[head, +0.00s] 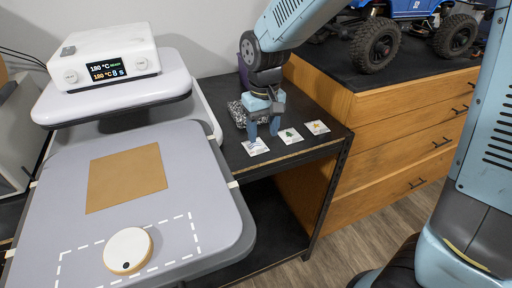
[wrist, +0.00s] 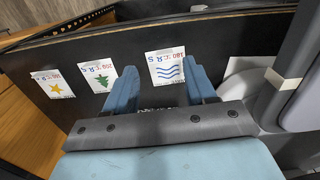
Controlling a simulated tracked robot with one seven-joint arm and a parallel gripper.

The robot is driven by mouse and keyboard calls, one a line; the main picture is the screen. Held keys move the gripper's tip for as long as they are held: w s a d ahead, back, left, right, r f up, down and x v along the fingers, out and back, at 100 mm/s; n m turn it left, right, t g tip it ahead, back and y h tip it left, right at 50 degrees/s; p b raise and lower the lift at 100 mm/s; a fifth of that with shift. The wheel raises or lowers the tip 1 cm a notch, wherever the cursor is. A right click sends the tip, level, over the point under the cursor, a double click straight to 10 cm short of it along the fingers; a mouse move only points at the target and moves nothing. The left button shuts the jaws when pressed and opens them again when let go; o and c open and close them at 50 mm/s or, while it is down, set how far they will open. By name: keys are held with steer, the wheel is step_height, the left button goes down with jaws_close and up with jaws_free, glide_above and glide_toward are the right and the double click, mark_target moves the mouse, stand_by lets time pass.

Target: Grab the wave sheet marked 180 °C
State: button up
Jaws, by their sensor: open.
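The wave sheet (wrist: 166,68), a small white card with blue wavy lines and red "180 °C" print, lies on the black shelf top. It also shows in the head view (head: 255,147). My gripper (head: 264,130) is open and points down at the shelf, close to the wave sheet. In the wrist view, my fingers (wrist: 163,85) stand apart on either side of the sheet's near part, with nothing between them that I see held. I cannot tell the exact height of the fingertips above the sheet.
A tree sheet (head: 291,136) and a star sheet (head: 317,128) lie to the right of the wave sheet in the head view. A heat press (head: 205,150) stands at left, with a brown sheet (head: 127,178) and a round white disc (head: 128,249) on it. A wooden drawer cabinet (head: 400,125) stands right.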

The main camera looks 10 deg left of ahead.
mark_target(260, 145)
steer(key=f, duration=0.4)
steer(key=shift+s+a, duration=0.1)
steer(key=shift+a, duration=0.25)
steer(key=shift+f, duration=0.65)
jaws_close()
